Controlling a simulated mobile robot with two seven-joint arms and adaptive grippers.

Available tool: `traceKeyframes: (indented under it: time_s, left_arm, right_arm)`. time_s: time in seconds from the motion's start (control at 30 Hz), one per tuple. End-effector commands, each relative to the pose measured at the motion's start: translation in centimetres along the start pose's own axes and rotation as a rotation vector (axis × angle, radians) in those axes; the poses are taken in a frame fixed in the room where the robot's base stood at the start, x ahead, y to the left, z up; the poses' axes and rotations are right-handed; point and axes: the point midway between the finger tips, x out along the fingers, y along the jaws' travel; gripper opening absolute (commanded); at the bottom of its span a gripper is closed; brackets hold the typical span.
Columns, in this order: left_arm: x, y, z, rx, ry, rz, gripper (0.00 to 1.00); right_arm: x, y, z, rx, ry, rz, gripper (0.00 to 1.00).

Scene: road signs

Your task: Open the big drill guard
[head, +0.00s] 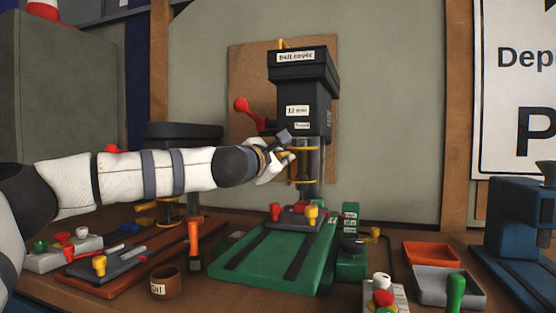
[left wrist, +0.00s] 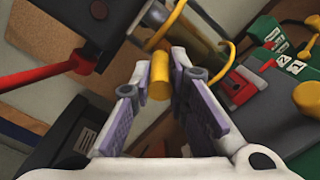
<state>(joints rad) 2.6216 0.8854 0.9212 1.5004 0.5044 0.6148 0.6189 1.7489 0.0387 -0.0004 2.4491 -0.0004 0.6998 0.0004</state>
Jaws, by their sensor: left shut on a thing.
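The big drill (head: 302,95) stands at the back middle, with a black head and a red lever (head: 250,112). Its clear guard (head: 308,160) with yellow rims hangs around the spindle, above the green base (head: 265,262). My left gripper (head: 288,157) reaches in from the left at the guard's near left side. In the left wrist view my fingers (left wrist: 160,82) are closed on a short yellow handle (left wrist: 159,68), beside the guard's yellow rims. My gripper partly hides the guard, so I cannot tell how far it is turned. My right gripper is not in view.
A smaller black-topped drill (head: 183,131) stands behind my left arm. On the bench are an oil cup (head: 166,283), an orange-handled tool (head: 194,247), an orange tray (head: 431,254) and a grey tray (head: 450,287). A blue machine (head: 520,225) stands at the right.

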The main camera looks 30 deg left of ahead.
Motion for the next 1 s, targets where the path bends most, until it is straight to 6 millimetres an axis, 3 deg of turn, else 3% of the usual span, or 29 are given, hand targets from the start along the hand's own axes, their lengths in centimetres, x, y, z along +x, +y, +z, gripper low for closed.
traceKeyframes:
  time_s: [0.03,0.1,0.63,1.0]
  left_arm:
    - [0.1,-0.2,-0.2,0.0,0.004,-0.003,0.2]
    - [0.1,-0.2,-0.2,0.0,0.004,-0.003,0.35]
    - [-0.6,-0.2,-0.1,-0.001,0.001,-0.004,0.36]
    - [-9.6,-0.2,0.1,-0.002,-0.002,-0.005,0.36]
  right_arm:
    - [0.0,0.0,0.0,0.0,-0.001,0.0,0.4]
    - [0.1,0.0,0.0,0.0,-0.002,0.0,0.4]
    - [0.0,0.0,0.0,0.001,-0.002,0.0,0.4]
    - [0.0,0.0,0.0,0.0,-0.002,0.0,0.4]
